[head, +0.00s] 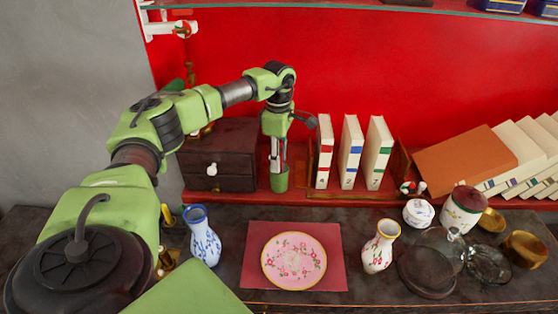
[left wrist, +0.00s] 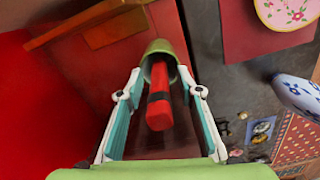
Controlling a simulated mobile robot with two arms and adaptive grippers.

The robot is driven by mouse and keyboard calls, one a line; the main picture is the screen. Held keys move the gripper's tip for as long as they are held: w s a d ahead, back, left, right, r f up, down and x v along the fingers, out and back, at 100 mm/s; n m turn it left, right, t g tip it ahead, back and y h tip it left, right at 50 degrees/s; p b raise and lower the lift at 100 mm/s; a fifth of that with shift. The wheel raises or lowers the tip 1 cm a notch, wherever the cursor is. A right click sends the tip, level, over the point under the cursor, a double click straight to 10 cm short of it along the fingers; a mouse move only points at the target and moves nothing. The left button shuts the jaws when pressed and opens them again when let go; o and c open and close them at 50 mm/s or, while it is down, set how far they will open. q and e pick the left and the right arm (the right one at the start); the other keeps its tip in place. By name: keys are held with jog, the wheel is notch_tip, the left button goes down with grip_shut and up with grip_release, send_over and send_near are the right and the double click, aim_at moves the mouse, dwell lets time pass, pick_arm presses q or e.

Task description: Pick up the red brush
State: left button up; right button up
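The red brush (left wrist: 159,105), with a black band, stands in a green cup (left wrist: 158,52) in the left wrist view. The cup (head: 279,179) also shows on the red shelf in the head view, between the dark drawer box and the books. My left gripper (left wrist: 160,76) is open, its two fingers on either side of the brush with a gap on each side. In the head view the left gripper (head: 277,158) points down just above the cup and hides the brush. My right gripper is not in view.
A dark drawer box (head: 232,140) stands left of the cup, and white books (head: 350,150) stand right of it. Below are a blue-patterned vase (head: 203,238), a pink plate (head: 294,260) on a red mat (head: 330,240), and a floral vase (head: 379,250).

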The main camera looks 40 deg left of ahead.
pick_arm(q)
grip_shut()
jog(key=shift+r, duration=0.1)
